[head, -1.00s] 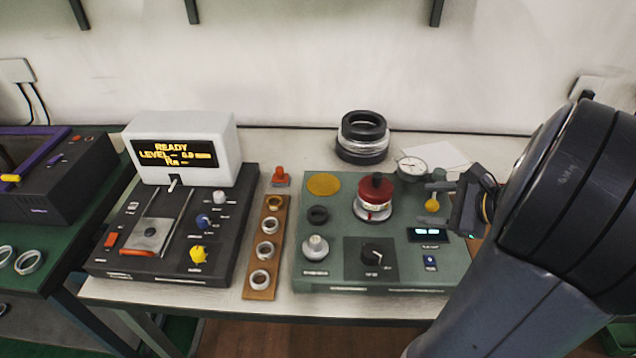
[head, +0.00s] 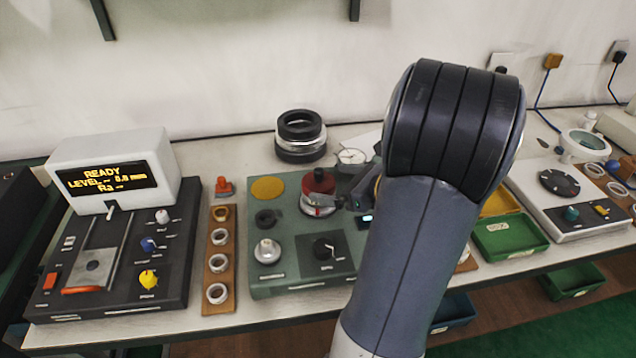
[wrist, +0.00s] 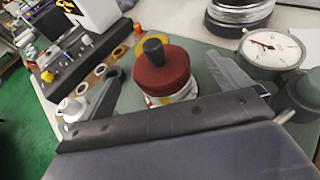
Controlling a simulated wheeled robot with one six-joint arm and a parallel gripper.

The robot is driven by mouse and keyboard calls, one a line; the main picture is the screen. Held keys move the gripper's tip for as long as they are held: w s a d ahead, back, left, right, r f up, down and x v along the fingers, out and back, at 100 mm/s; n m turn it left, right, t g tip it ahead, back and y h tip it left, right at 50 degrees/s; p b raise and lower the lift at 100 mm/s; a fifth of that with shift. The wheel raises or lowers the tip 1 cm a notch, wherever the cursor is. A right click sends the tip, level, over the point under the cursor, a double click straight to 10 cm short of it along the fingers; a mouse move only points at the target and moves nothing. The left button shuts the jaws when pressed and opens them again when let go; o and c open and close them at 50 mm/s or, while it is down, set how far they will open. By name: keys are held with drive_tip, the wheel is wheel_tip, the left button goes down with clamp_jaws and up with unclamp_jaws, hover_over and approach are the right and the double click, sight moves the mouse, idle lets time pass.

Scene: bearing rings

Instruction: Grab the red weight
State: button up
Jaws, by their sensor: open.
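The red weight (head: 319,183) is a round red disc with a black knob on top. It sits on a silver-white base on the green instrument panel (head: 284,284). In the wrist view the red weight (wrist: 162,74) stands upright between my two open fingers, one on each side. In the head view my gripper (head: 336,203) reaches it from the right, mostly hidden behind my arm. In the wrist view my gripper (wrist: 165,92) is open, and I cannot tell whether either finger touches the weight.
A dial gauge (wrist: 272,48) stands close beyond the right finger. A wooden strip with rings (head: 219,290) lies left. A stack of dark rings (head: 300,136) stands behind.

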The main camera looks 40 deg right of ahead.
sight(323, 181)
drive_tip(key=x, duration=0.5)
drive_tip(key=c, duration=1.5)
